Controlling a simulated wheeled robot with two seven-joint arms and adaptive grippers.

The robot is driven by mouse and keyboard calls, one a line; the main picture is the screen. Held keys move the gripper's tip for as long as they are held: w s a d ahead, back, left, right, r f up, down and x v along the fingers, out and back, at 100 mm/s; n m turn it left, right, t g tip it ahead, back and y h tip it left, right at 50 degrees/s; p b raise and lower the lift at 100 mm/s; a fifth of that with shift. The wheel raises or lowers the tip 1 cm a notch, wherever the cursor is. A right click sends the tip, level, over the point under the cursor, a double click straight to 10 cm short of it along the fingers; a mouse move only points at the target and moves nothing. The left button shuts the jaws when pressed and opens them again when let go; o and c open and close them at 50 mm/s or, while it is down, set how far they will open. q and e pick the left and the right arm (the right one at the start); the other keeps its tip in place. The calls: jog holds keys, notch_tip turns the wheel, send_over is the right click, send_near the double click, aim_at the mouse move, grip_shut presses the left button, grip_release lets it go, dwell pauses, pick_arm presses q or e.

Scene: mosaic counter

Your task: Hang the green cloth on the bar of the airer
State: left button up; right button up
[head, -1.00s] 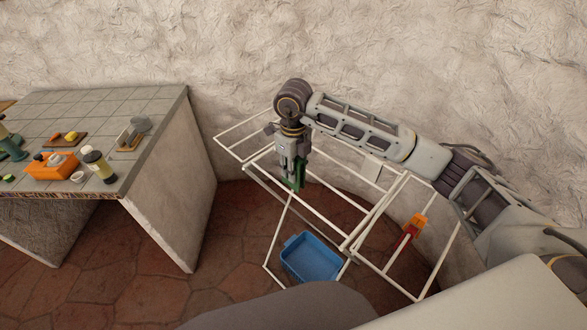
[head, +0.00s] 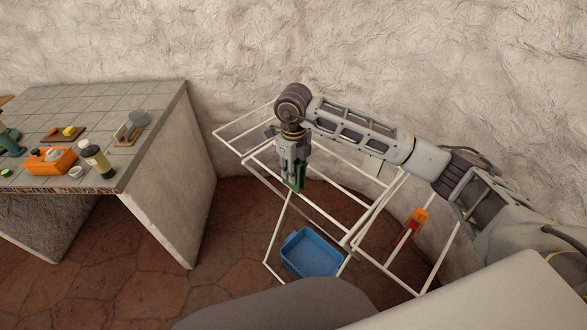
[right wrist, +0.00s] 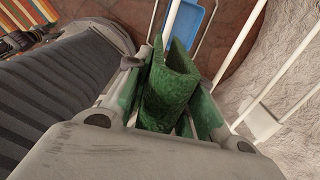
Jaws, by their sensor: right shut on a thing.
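The green cloth (right wrist: 172,88) fills the space between the fingers of my right gripper (right wrist: 178,118) in the right wrist view. It looks folded, with an open fold facing the camera. In the head view my right gripper (head: 294,178) points down over the white airer (head: 330,218), shut on the cloth (head: 297,179), of which only a small piece shows. The cloth is close to the airer's rails; I cannot tell whether it touches a bar.
A blue basin (head: 310,254) stands on the floor under the airer. An orange and red item (head: 408,229) hangs at the airer's right. The tiled counter (head: 110,103) at the left holds an orange box (head: 50,165), a bottle (head: 95,158) and boards. A rough wall stands behind.

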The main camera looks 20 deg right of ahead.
aim_at(294, 191)
jog(key=shift+f+b, duration=0.6)
jog(key=shift+f, duration=0.75)
jog(key=shift+f+b, duration=0.5)
jog(key=shift+f, duration=0.55)
jog(key=shift+f+b, duration=0.75)
jog(key=shift+f, duration=0.4)
jog(key=shift+f+b, duration=0.35)
jog(key=shift+f, duration=0.1)
jog(key=shift+f+b, duration=0.6)
jog(key=shift+f, duration=0.2)
pick_arm(q)
jog(key=w+a+f+b, duration=0.2)
jog(key=w+a+f, duration=0.2)
jog(key=a+f, duration=0.3)
jog(key=shift+f+t+y, duration=0.2)
jog(key=shift+t+y, duration=0.1)
jog(key=shift+y, duration=0.1)
pick_arm(e)
notch_tip(294, 191, down, 3)
jog(key=shift+f, duration=0.1)
pick_arm(q)
jog(key=shift+s+a, duration=0.1)
